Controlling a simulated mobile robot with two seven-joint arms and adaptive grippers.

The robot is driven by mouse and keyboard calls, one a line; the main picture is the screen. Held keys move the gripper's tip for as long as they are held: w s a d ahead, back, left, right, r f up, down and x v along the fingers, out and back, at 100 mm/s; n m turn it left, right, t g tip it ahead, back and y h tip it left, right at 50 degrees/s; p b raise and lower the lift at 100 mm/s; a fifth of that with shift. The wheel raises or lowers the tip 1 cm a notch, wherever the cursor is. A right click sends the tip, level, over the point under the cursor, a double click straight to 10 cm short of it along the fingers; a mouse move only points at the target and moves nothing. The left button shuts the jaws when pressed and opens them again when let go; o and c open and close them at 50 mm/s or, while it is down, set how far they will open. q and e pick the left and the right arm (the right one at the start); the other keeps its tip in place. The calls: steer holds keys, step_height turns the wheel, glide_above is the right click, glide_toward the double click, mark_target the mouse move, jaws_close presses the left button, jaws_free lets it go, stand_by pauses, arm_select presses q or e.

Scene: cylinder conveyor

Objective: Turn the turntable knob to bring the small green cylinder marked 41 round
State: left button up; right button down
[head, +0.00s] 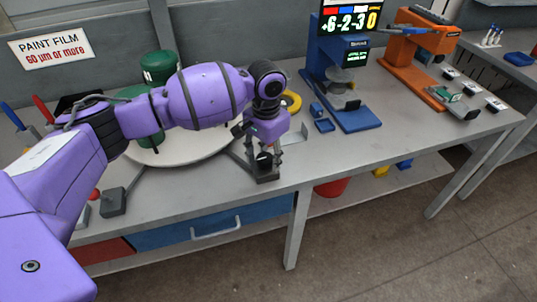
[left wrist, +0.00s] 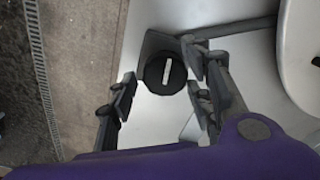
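The turntable (head: 205,152) is a pale round disc, partly hidden behind my left arm. A dark green cylinder (head: 158,62) with white marking stands at its back, and more green shows beside and below my arm; I cannot read a 41 on any. The black round knob (head: 265,160) sits on a dark base at the bench's front edge. In the left wrist view the knob (left wrist: 165,74) has a white line on top. My left gripper (head: 261,158) is open and points down at the knob, its fingers on either side; contact is unclear. My right gripper is out of view.
A blue gauge stand (head: 335,95) with a display and an orange instrument (head: 420,55) stand further right. A yellow ring (head: 292,102) lies behind my gripper. A grey block (head: 113,202) with a rod is at the front left. A blue drawer (head: 210,224) is below the bench top.

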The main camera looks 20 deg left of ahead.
mark_target(267, 159)
arm_select(q)
steer(key=c, duration=0.8)
steer(key=shift+s+r+m+p, duration=0.1)
steer(key=shift+r+m+p, duration=0.1)
steer(key=shift+m+p, duration=0.3)
steer(key=shift+f, duration=0.25)
steer(key=o, duration=1)
steer(key=shift+d, duration=0.1)
steer(key=shift+o, duration=0.2)
steer(key=shift+r, duration=0.3)
step_height(267, 159, up, 12)
steer(key=shift+f, duration=0.25)
steer(key=shift+f, duration=0.1)
